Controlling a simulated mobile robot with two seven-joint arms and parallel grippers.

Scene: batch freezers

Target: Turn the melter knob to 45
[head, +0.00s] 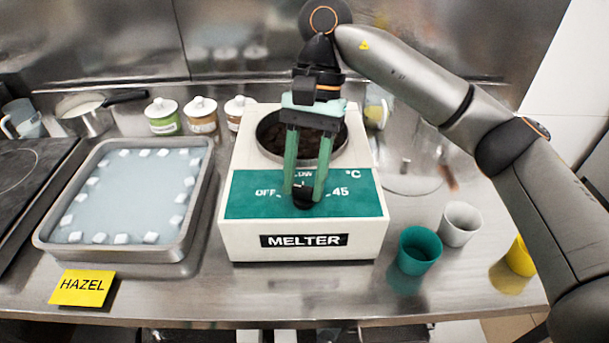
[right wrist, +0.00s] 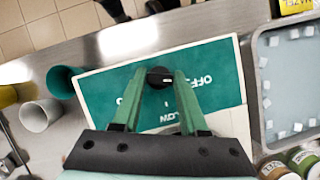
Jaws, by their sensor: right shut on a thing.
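The melter (head: 238,215) is a white box with a green front panel marked OFF, LOW, °C and 45. Its black knob (head: 303,198) sits low in the middle of the panel. My right gripper (head: 304,193) reaches down over the panel, its two green fingers closed on the knob from both sides. In the right wrist view the knob (right wrist: 160,77) is between the fingertips (right wrist: 160,78). A short pale mark on its face appears to lie toward the OFF side. The fingers partly cover the panel's lettering. My left gripper is not in view.
The melter's round well (head: 268,135) holds dark pieces. A metal tray (head: 50,238) with white cubes stands at left, by a yellow HAZEL card (head: 82,288). A teal cup (head: 418,250), a white cup (head: 460,224) and a yellow cup (head: 520,258) stand at right.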

